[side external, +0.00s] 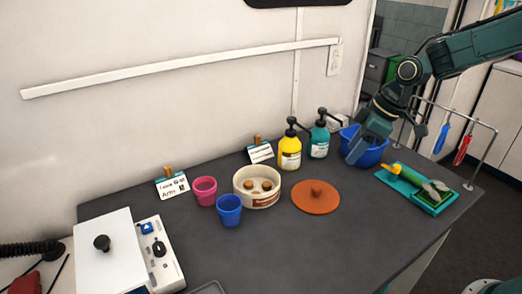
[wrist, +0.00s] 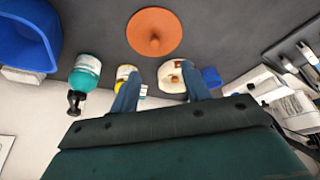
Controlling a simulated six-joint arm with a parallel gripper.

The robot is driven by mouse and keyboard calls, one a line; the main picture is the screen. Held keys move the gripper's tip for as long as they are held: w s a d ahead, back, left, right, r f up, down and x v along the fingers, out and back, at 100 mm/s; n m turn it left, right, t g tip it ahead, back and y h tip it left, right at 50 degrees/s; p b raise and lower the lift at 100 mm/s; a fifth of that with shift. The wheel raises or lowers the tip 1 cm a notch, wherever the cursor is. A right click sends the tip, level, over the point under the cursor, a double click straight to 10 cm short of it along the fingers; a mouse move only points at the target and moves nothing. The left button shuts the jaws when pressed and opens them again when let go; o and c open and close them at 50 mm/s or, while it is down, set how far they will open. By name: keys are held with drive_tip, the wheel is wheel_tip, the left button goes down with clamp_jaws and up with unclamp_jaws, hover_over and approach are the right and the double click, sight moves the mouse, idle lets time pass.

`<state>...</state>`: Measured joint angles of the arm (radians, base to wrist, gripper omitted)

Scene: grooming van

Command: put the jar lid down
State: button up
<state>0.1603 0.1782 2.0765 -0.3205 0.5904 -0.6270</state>
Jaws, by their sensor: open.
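The jar lid (side external: 316,197) is a flat orange-brown disc with a small knob on top. It lies knob up on the dark table, right of a round cream pot (side external: 245,198) that is open on top and holds a few brown pieces. The lid also shows at the top of the wrist view (wrist: 155,33), apart from my fingers. My gripper (side external: 366,150) is open and empty, to the right of the lid and in front of the blue bowl (side external: 378,153). Its two blue fingers show spread apart in the wrist view (wrist: 160,80).
Yellow (side external: 290,153) and teal (side external: 319,142) pump bottles stand behind the lid. Pink (side external: 204,190) and blue (side external: 229,211) cups stand left of the pot. A green tray (side external: 437,203) with a brush lies at right. The table in front of the lid is clear.

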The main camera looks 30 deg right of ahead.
drive_tip(key=s+r+m+t+h, duration=0.1)
drive_tip(key=s+r+m, duration=0.3)
drive_tip(key=s, duration=0.7)
drive_tip(key=s+r+m+t+h, duration=0.1)
drive_tip(key=s+r+m, duration=0.2)
drive_tip(key=s, duration=0.9)
drive_tip(key=shift+s+d+r+m+h, duration=0.15)
drive_tip(key=shift+d+r+m+h, duration=0.2)
drive_tip(key=shift+r, duration=0.55)
drive_tip(key=shift+c, duration=0.5)
